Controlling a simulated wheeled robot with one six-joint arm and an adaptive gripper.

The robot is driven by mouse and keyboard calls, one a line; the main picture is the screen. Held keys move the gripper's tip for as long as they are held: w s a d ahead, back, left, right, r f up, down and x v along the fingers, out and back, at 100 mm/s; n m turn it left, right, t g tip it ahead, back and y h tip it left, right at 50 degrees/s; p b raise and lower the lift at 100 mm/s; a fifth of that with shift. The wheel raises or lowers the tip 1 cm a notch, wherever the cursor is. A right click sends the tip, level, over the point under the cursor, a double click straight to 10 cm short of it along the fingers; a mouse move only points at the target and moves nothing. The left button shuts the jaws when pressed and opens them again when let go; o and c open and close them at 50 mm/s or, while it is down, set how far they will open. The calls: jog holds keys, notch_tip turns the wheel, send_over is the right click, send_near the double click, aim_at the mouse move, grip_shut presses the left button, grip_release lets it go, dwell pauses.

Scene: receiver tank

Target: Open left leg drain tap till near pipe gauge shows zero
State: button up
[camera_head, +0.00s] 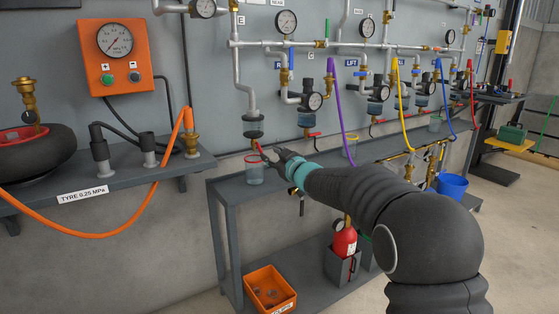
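A small red tap lever (262,150) shows below the bowl, partly behind my gripper. My gripper (272,156) is at this lever, at the end of my arm coming from the right. Whether it touches the lever, and how wide its fingers are, I cannot tell. A clear cup with a red rim (254,172) stands on the bench under the bowl. A round white gauge (286,22) sits above the pipework; its needle is too small to read.
Further legs with bowls and a gauge (314,101) hang to the right. A grey bench (230,190) runs below them. An orange gauge box (115,55) and an orange hose (125,225) are at left. An orange bin (270,290) and a red extinguisher (344,243) are low down.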

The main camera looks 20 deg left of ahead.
jog(key=shift+v, duration=2.15)
dwell(0.5)
